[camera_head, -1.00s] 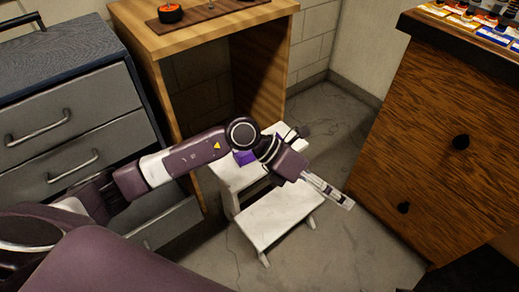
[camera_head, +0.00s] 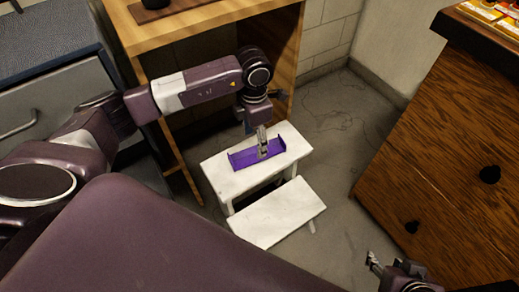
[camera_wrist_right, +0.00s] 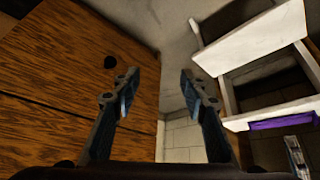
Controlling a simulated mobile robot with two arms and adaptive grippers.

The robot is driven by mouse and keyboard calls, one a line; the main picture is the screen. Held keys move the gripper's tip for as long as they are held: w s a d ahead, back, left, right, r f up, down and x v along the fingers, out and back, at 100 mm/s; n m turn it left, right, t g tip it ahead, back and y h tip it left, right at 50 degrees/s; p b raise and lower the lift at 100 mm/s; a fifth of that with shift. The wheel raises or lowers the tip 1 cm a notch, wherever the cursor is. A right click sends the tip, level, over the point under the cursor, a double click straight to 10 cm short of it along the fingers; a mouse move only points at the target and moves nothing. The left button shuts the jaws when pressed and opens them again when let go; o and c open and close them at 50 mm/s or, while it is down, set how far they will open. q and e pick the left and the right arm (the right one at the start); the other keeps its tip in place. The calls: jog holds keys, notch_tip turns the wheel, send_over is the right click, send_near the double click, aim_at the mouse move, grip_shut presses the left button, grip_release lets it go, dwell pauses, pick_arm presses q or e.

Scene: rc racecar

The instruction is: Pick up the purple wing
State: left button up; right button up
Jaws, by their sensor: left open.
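The purple wing (camera_head: 240,162) lies on the upper step of a white step stool (camera_head: 226,184). It is a long shape with raised ends. My left gripper (camera_head: 263,152) points down at the middle of the wing and hides part of it; it is open, and I cannot tell if its fingers touch the wing. My right gripper (camera_head: 374,263) is low at the bottom right, apart from the stool. In the right wrist view its fingers (camera_wrist_right: 160,77) are spread and empty. There the wing's purple edge (camera_wrist_right: 282,122) shows at the right.
A wooden workbench (camera_head: 200,22) stands behind the stool, with a grey drawer cabinet (camera_head: 60,95) to its left. A dark wooden cabinet (camera_head: 440,150) with round knobs stands on the right. Bare floor (camera_head: 335,130) lies between the stool and this cabinet.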

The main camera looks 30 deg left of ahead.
aim_at(255, 154)
pick_arm(q)
notch_tip(255, 154, down, 5)
jog(key=shift+f+b, duration=0.1)
jog(key=shift+b, duration=0.65)
jog(key=shift+f, duration=0.3)
pick_arm(e)
jog(key=w+a+r+t+y, duration=0.1)
jog(key=w+r+t, duration=0.3)
jog(key=w, duration=0.4)
jog(key=shift+a+r, duration=0.65)
jog(key=shift+a, duration=0.25)
pick_arm(q)
jog(key=shift+c, duration=0.6)
jog(key=c, duration=1)
